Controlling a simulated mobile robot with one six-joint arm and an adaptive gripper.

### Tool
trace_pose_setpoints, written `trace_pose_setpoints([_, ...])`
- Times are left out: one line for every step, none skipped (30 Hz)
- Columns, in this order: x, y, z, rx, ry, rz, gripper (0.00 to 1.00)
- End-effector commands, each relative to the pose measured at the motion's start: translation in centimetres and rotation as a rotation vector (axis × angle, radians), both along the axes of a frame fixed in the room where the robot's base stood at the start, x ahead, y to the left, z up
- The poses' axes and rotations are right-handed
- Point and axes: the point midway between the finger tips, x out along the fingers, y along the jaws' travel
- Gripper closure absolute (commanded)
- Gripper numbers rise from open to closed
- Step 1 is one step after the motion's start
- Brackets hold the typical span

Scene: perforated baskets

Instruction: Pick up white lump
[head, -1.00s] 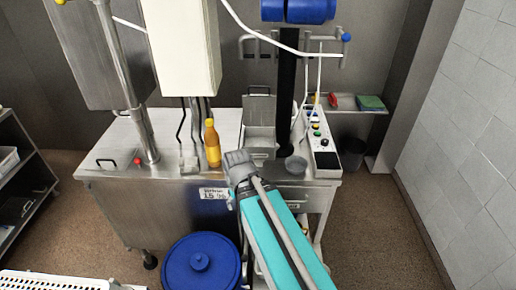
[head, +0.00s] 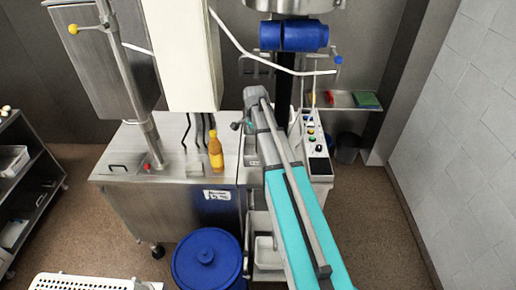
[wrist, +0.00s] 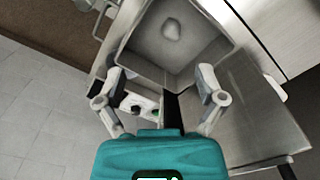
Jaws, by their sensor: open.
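The white lump (wrist: 171,29) looks pale grey and rounded in the wrist view. It lies on the bottom of a square metal bin (wrist: 141,64), near the top of that view. My gripper (wrist: 160,76) is open and empty, with its two fingers spread at the near side of the bin. The lump is beyond the fingertips and apart from them. In the head view my arm reaches over the steel machine, and the lump and the bin's inside are hidden behind it.
An orange bottle (head: 215,150) stands on the steel counter (head: 140,160), left of my arm. A control panel (head: 318,140) is just right of it. A blue lidded drum (head: 206,262) stands below.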

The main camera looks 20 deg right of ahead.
Motion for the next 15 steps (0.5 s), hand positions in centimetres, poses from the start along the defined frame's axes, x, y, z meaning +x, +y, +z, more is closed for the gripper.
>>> trace_pose_setpoints([0.9, -0.69, 0.92, 0.0, 0.0, -0.038, 0.12])
trace_pose_setpoints([1.12, -0.94, 1.07, 0.0, 0.0, -0.057, 0.12])
trace_pose_setpoints([1.37, -1.2, 1.22, 0.0, 0.0, -0.078, 0.12])
trace_pose_setpoints([1.5, -1.35, 1.29, 0.0, 0.0, -0.091, 0.12])
trace_pose_setpoints([1.59, -1.48, 1.34, 0.0, 0.0, -0.101, 0.12])
trace_pose_setpoints([1.66, -1.58, 1.37, 0.0, 0.0, -0.11, 0.12])
trace_pose_setpoints([1.68, -1.63, 1.37, 0.0, 0.0, -0.114, 0.12])
trace_pose_setpoints([1.69, -1.66, 1.35, 0.0, 0.0, -0.117, 0.12])
trace_pose_setpoints([1.68, -1.66, 1.33, 0.0, 0.0, -0.119, 0.12])
trace_pose_setpoints([1.67, -1.65, 1.3, 0.0, 0.0, -0.119, 0.12])
trace_pose_setpoints([1.65, -1.64, 1.28, 0.0, 0.0, -0.119, 0.12])
trace_pose_setpoints([1.64, -1.63, 1.27, 0.0, 0.0, -0.118, 0.12])
trace_pose_setpoints([1.64, -1.62, 1.27, 0.0, 0.0, -0.118, 0.12])
trace_pose_setpoints([1.65, -1.61, 1.27, 0.0, 0.0, -0.118, 0.12])
trace_pose_setpoints([1.64, -1.6, 1.27, 0.0, 0.0, -0.117, 0.12])
